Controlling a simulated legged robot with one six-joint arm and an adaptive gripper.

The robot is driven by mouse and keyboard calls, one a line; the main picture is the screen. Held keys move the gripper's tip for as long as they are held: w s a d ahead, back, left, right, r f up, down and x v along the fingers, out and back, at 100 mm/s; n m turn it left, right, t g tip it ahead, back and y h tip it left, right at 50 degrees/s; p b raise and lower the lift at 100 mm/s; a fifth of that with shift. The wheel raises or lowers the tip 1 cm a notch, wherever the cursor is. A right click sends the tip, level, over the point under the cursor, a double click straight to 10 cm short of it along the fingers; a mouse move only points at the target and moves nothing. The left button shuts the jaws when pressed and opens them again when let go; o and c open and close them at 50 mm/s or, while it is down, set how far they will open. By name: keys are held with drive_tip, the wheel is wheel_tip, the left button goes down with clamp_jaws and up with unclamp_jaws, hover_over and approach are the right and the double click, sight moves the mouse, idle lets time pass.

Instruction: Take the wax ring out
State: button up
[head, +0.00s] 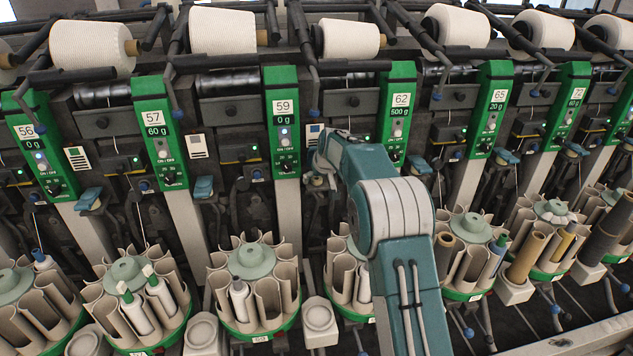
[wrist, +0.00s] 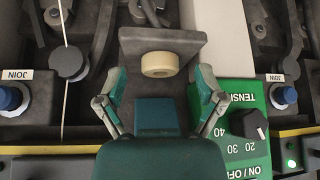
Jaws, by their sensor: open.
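The wax ring (wrist: 161,64) is a short cream cylinder with a dark hole. In the wrist view it sits against a grey plate (wrist: 130,45), below a metal post. My gripper (wrist: 161,84) is open, with one finger to the left of the ring and one to the right. Both fingers look apart from the ring, and nothing is between them but the ring's area ahead. In the head view my gripper (head: 322,160) is beside the green panel marked 62 (head: 400,112), and my arm hides the ring there.
A green tension dial panel (wrist: 235,120) stands close at the right in the wrist view. A thread (wrist: 64,95) runs down at the left, near a blue JOIN button (wrist: 10,98). In the head view, bobbin carousels (head: 253,285) stand below and yarn cones (head: 222,30) above.

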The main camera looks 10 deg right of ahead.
drive_tip(key=c, duration=0.8)
drive_tip(key=shift+c, duration=0.2)
